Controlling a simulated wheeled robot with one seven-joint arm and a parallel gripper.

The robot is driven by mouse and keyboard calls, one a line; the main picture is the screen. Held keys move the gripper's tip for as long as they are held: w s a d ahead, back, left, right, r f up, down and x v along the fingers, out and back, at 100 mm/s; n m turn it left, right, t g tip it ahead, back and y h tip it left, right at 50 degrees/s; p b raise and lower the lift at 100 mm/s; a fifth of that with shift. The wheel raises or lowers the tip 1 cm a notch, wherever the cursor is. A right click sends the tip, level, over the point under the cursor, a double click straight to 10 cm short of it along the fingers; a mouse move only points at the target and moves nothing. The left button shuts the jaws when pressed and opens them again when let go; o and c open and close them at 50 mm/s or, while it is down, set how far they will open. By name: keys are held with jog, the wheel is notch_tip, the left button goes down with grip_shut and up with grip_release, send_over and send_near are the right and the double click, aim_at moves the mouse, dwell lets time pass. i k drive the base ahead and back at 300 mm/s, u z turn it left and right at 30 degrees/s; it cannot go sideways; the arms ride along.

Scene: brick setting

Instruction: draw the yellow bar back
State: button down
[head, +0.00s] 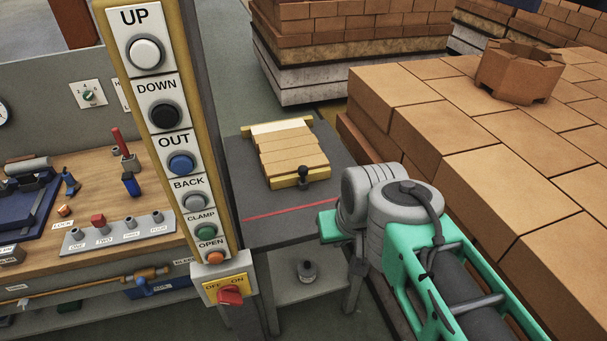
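A yellow bar (319,175) lies along the near edge of a flat group of tan bricks (292,151) on a dark grey table. A black knob (303,173) stands up from the middle of the bar. The bar appears to touch or nearly touch the bricks. A red line (290,212) crosses the table on the near side of the bar. My arm reaches in from the lower right, its grey joint right of the table. My gripper's fingers are not visible.
A button post (187,196) with UP, DOWN, OUT, BACK, CLAMP and OPEN stands left of the table, with a red OFF/ON switch (230,295). A large brick stack (480,150) fills the right. A wooden workbench (95,190) is at left. The table between bar and red line is clear.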

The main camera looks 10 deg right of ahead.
aim_at(304, 176)
jog(key=u, duration=0.2)
jog(key=k, duration=0.3)
jog(key=z, duration=0.65)
jog(key=i, duration=0.85)
jog(key=u, duration=0.7)
jog(key=i, duration=0.35)
jog(key=u, duration=0.35)
